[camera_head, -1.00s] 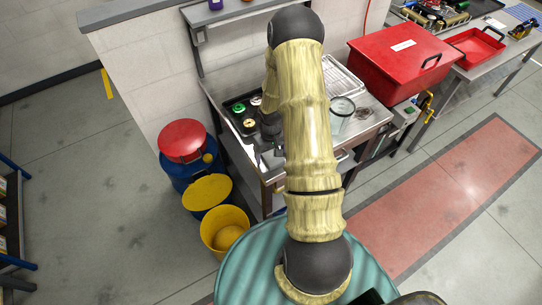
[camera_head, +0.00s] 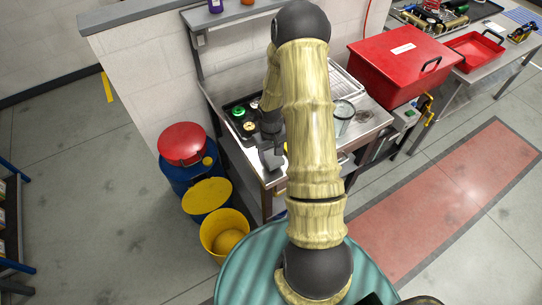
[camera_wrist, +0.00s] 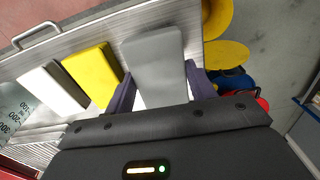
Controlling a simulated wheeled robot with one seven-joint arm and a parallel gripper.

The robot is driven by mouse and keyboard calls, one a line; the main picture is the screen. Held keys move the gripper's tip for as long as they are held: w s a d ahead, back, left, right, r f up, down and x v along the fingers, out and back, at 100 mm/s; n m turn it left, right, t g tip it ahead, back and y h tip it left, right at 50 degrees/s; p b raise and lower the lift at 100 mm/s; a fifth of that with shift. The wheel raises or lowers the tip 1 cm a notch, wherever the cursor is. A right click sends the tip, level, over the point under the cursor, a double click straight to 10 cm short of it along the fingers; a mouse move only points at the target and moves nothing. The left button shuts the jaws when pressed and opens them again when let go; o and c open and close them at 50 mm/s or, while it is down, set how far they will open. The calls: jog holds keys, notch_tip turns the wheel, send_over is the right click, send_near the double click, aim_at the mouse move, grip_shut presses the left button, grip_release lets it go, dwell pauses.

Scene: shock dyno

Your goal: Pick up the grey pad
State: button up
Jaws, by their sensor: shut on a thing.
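The grey pad (camera_wrist: 158,67) is a flat rectangular block in the middle of the wrist view. My gripper (camera_wrist: 161,88) is shut on it, with one dark finger along each long side. In the head view the grey pad (camera_head: 272,159) shows small below my gripper (camera_head: 272,147), at the front left of the steel bench. My arm hides part of the bench there. In the wrist view a yellow pad (camera_wrist: 93,73) and a white pad (camera_wrist: 53,88) lie to the left of the grey one, apart from it.
The steel bench (camera_head: 368,129) holds a black tray with round parts (camera_head: 243,118) and a glass beaker (camera_head: 342,117). A large red box (camera_head: 400,60) stands to the right. Blue and yellow drums and a yellow bucket (camera_head: 225,232) stand left of the bench.

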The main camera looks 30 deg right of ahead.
aim_at(271, 154)
notch_tip(271, 154, up, 8)
jog(key=shift+f+b, duration=0.1)
jog(key=shift+b, duration=0.55)
